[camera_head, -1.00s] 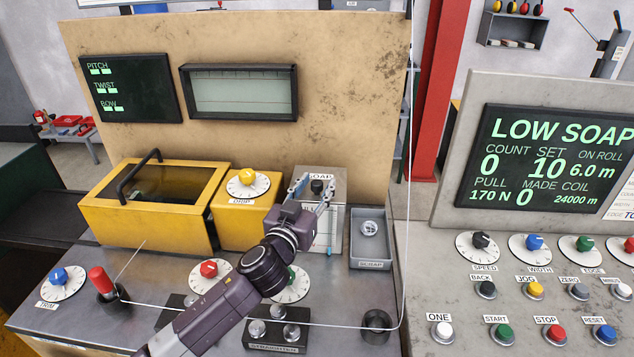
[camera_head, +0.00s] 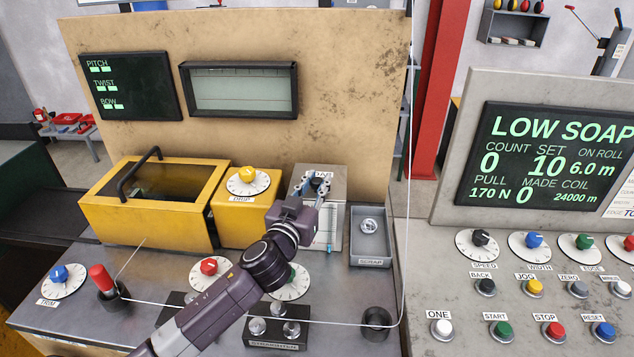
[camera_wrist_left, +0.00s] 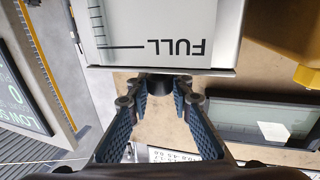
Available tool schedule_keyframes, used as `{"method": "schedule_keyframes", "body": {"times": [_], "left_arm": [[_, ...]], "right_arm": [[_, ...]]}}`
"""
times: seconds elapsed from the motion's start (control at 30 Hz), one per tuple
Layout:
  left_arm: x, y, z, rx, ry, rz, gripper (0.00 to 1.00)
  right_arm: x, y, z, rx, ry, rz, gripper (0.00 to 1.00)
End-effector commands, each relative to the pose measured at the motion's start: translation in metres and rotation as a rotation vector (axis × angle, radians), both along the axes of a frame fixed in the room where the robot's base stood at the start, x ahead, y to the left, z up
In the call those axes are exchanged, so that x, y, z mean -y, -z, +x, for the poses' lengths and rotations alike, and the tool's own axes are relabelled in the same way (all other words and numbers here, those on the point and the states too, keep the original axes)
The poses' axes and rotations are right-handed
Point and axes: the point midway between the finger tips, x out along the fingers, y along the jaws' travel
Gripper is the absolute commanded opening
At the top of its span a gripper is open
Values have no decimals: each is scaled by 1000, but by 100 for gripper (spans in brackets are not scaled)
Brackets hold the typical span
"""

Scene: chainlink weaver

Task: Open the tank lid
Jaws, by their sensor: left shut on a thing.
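The soap tank (camera_head: 337,222) is a grey metal box with a gauge strip on its front, right of the yellow drip unit. Its lid has a small black knob (camera_head: 317,181) on top and looks shut. My left gripper (camera_head: 314,186) reaches in over the front of the tank and is shut on the knob. In the left wrist view the dark knob (camera_wrist_left: 159,84) sits between the blue-padded fingers, beside the gauge marked FULL (camera_wrist_left: 180,45). The gripper hides part of the lid and front. My right gripper is not in view.
A yellow bath with a dark window and black handle (camera_head: 138,176) stands at the left. A grey scrap tray (camera_head: 371,262) stands close on the tank's right. A thin white line runs across the bench front and up past the tray. The back panel rises behind.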

Motion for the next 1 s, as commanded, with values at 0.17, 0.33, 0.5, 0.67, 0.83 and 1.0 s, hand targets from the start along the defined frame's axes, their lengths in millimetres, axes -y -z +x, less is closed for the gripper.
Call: {"method": "schedule_keyframes", "body": {"times": [0.17, 0.33, 0.5, 0.67, 0.83, 1.0], "left_arm": [[0, -2, 0, -1, 0, -1, 0], [0, -6, 1, 1, 0, -1, 0], [0, -11, 3, 5, 0, -1, 0], [-1, -18, 4, 9, -1, -2, 0], [-1, -29, 8, 11, -2, -2, 0], [-1, -44, 15, 13, -2, -1, 0]], "right_arm": [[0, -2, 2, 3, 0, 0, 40], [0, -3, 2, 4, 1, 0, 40], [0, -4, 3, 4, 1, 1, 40], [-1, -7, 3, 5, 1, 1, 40], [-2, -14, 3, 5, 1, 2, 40], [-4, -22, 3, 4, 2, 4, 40]]}}
